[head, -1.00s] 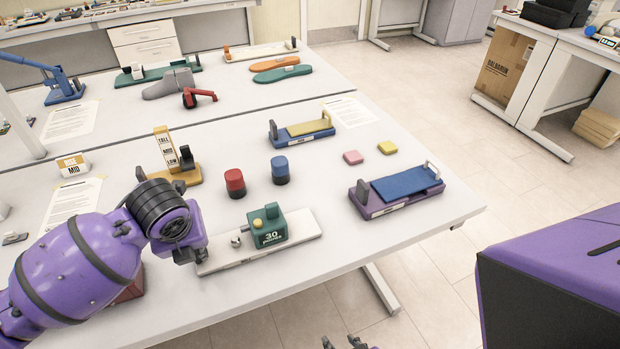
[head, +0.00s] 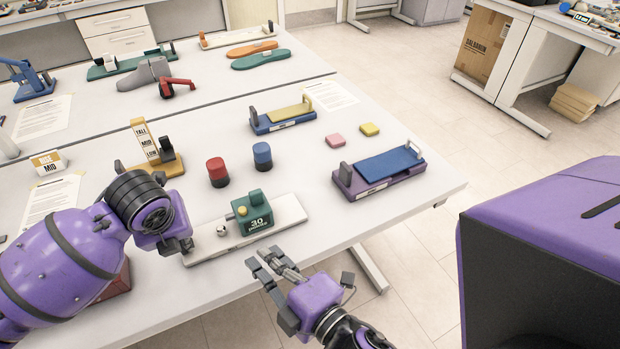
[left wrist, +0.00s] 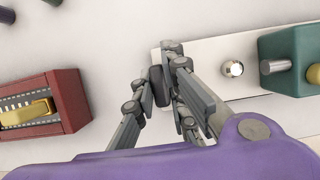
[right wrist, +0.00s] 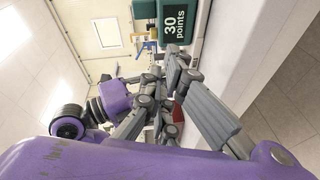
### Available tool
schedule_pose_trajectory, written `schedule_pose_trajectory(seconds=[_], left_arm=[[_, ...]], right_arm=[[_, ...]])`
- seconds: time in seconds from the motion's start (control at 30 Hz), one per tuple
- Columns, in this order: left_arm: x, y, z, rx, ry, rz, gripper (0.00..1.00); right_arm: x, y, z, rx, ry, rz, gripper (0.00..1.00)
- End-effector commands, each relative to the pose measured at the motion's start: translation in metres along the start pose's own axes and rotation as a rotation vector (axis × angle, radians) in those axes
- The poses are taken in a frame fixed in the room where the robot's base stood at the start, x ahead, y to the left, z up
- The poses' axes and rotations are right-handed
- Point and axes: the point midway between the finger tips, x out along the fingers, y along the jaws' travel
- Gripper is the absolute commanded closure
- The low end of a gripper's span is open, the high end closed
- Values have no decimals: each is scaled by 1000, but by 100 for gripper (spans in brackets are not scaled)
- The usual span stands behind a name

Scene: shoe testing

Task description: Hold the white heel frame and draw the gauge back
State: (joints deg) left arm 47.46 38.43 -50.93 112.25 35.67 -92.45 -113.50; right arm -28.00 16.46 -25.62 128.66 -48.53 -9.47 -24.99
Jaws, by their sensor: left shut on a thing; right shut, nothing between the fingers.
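The white heel frame (head: 290,210) lies near the table's front edge. It also shows in the left wrist view (left wrist: 213,50). The green gauge (head: 254,214), marked "30 points", sits on it with a yellow knob. It also shows in the left wrist view (left wrist: 290,50) and the right wrist view (right wrist: 178,22). A small silver knob (left wrist: 232,69) stands left of the gauge. My left gripper (left wrist: 168,68) is shut on the frame's left end, at a dark upright piece (left wrist: 160,86). My right gripper (head: 268,258) is shut and empty, in front of the gauge and apart from it.
Red (head: 217,172) and blue (head: 262,156) cylinders stand behind the frame. A purple fixture with a blue plate (head: 388,164) is to the right. A yellow height stand (head: 148,150) is behind my left arm.

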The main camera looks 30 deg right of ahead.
Motion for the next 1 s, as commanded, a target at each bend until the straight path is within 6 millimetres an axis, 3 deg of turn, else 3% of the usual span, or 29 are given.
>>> schedule_pose_trajectory(seconds=[0.2, 0.47, 0.93, 1.0], left_arm=[[0, 0, 0, -1, -1, 0, 100], [0, 0, 0, -1, -1, 0, 100], [0, 0, 0, -1, -1, 0, 100], [0, 0, 0, -1, -1, 0, 100]], right_arm=[[18, 16, -20, -201, 63, 68, 100], [33, 22, -27, -271, 81, 95, 100], [124, 29, -35, -268, 79, 92, 100], [119, 30, -21, -272, 76, 87, 100]])
